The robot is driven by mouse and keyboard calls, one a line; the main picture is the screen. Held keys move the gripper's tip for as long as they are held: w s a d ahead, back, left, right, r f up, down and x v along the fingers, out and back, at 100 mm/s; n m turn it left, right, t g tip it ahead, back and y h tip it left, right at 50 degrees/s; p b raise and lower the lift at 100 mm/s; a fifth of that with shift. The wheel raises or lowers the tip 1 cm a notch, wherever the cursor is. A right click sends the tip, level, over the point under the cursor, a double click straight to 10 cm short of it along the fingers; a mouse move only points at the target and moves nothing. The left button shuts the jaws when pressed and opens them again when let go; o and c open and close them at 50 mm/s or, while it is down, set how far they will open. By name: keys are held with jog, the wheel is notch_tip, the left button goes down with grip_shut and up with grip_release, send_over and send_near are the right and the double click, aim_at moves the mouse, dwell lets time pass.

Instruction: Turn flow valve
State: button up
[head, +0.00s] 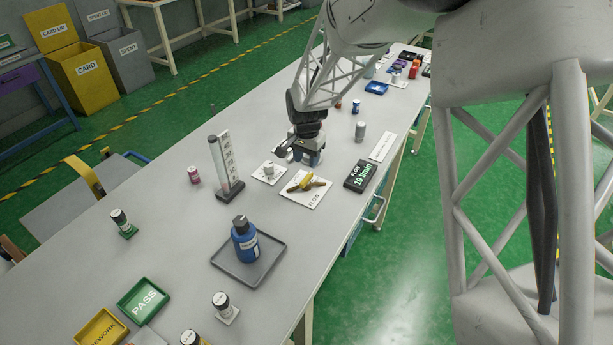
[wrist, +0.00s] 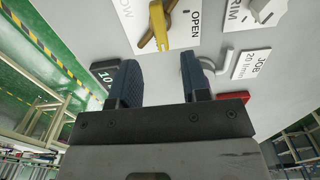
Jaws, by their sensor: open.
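The flow valve (head: 306,183) is a yellow lever on a white plate (head: 313,200) marked FLOW, on the long grey table. In the wrist view, the yellow lever (wrist: 159,28) is at the top, with OPEN printed to its right. My gripper (head: 305,160) is just beyond the plate in the head view. In the wrist view, my gripper's two dark blue fingers (wrist: 161,78) are spread apart with nothing between them. The lever shows ahead of the fingertips, and they appear apart from it. The black flow display (head: 361,175) reads 10 l/min.
The white trim plate (head: 264,179) with its knob is left of the valve plate. A clear column on a dark stand (head: 231,191) is farther left. A blue bottle stands on a grey tray (head: 240,278). A grey cylinder (head: 360,132) stands to the right of my gripper.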

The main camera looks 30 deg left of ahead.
aim_at(306, 177)
jog(key=shift+f, duration=3.75)
jog(key=shift+c, duration=0.3)
grip_shut()
